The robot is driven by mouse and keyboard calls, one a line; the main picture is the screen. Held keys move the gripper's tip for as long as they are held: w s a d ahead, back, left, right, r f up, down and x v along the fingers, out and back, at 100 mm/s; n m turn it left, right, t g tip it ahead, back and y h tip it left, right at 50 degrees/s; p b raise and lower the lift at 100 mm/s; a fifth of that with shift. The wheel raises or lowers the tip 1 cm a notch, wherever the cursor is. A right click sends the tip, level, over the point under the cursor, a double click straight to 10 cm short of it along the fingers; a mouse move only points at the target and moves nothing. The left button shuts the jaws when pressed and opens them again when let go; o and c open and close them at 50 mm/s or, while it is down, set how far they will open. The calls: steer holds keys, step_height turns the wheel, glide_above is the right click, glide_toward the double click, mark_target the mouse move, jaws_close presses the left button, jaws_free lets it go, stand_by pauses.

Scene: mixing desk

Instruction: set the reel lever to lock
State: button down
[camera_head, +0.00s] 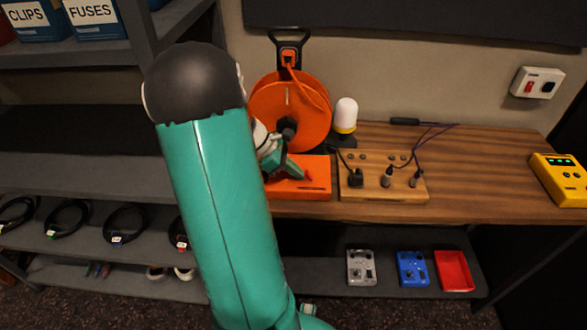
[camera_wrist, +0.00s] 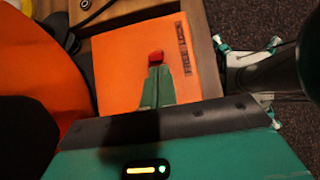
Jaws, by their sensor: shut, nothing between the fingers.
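The orange cable reel (camera_head: 290,112) stands on the wooden desk with its orange base (camera_head: 318,190) in front. In the wrist view the base (camera_wrist: 120,60) carries a dark label (camera_wrist: 183,48) reading "FREE" and "LOCK". A red lever tip (camera_wrist: 156,56) shows beside the label, roughly level with its middle; I cannot tell which word it is set to. My gripper (camera_head: 298,171) is shut and empty, low over the base. In the wrist view its green fingers (camera_wrist: 157,75) reach right up to the red tip and hide the rest of the lever. Contact is unclear.
Right of the reel sit a wooden block with plugs (camera_head: 384,185), a white-topped lamp (camera_head: 345,115) and a yellow device (camera_head: 560,180). Thin cables lie behind the block. The desk (camera_head: 480,175) is clear between block and yellow device. Grey shelves (camera_head: 75,165) stand left.

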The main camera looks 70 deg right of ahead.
mark_target(307, 172)
steer(key=shift+s+d+r+t, duration=0.1)
steer(key=shift+s+r+t, duration=0.15)
steer(key=shift+t, duration=0.35)
steer(key=shift+s+r+t, duration=0.2)
steer(key=shift+r+t, duration=0.05)
steer(key=shift+t, duration=0.35)
steer(key=shift+s+d+r+t+y, duration=0.1)
steer(key=shift+s+r+t+y, duration=0.25)
steer(key=shift+t, duration=0.35)
steer(key=t, duration=0.1)
steer(key=s+t, duration=0.1)
steer(key=t+y, duration=0.1)
steer(key=t, duration=0.1)
steer(key=shift+s+d+r, duration=0.2)
steer(key=shift+s+r, duration=0.1)
steer(key=shift+s, duration=0.1)
steer(key=shift+w, duration=0.2)
steer(key=shift+s+r, duration=0.1)
steer(key=shift+r, duration=0.7)
steer(key=shift+r, duration=0.1)
